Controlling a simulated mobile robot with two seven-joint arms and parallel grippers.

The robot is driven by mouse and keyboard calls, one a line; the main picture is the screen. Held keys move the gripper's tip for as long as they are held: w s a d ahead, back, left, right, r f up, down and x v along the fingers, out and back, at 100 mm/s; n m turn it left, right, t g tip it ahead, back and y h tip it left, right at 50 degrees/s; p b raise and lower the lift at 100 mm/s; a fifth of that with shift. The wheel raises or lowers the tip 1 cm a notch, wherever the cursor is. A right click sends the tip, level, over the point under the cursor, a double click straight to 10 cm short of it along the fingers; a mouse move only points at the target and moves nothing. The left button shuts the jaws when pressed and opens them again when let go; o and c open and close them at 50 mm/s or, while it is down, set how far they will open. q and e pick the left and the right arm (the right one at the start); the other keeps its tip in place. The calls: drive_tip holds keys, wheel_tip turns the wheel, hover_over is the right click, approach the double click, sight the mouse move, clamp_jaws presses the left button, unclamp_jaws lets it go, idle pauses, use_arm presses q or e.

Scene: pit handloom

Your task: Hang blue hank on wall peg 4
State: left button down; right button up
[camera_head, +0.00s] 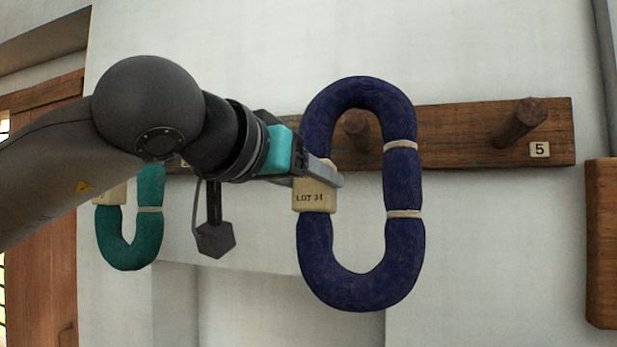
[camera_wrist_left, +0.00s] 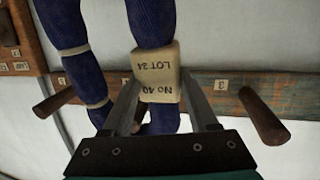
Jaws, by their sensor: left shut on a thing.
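My left gripper (camera_head: 325,174) is shut on the tag at the loop's left side. In the left wrist view the tag (camera_wrist_left: 157,75) sits between the two fingers. A wooden peg (camera_head: 357,128), left of peg 5, shows through the upper part of the loop's opening. I cannot tell whether its tip passes through the loop. Its number plate is not readable in the head view. My right gripper is not in view.
A wooden peg board (camera_head: 455,135) runs along the pale wall. Peg 5 (camera_head: 520,122) is bare, with its number plate below right. A teal hank (camera_head: 130,240) hangs at left, partly behind my arm. A wooden piece (camera_head: 602,245) stands at the right edge.

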use_arm(q)
drive_tip(key=c, duration=0.5)
unclamp_jaws()
drive_tip(key=shift+w+f, duration=0.15)
drive_tip(key=shift+f, duration=0.55)
drive_tip(key=shift+c, duration=0.2)
drive_tip(key=o, duration=0.3)
drive_tip(key=shift+w+a+r, duration=0.1)
drive_tip(key=shift+w, duration=0.1)
drive_tip(key=shift+o, duration=0.7)
drive_tip(key=shift+s, duration=0.1)
drive_tip(key=shift+r, duration=0.15)
drive_tip(key=b+v, duration=0.3)
drive_tip(key=v, duration=1.2)
drive_tip(key=shift+s, duration=0.25)
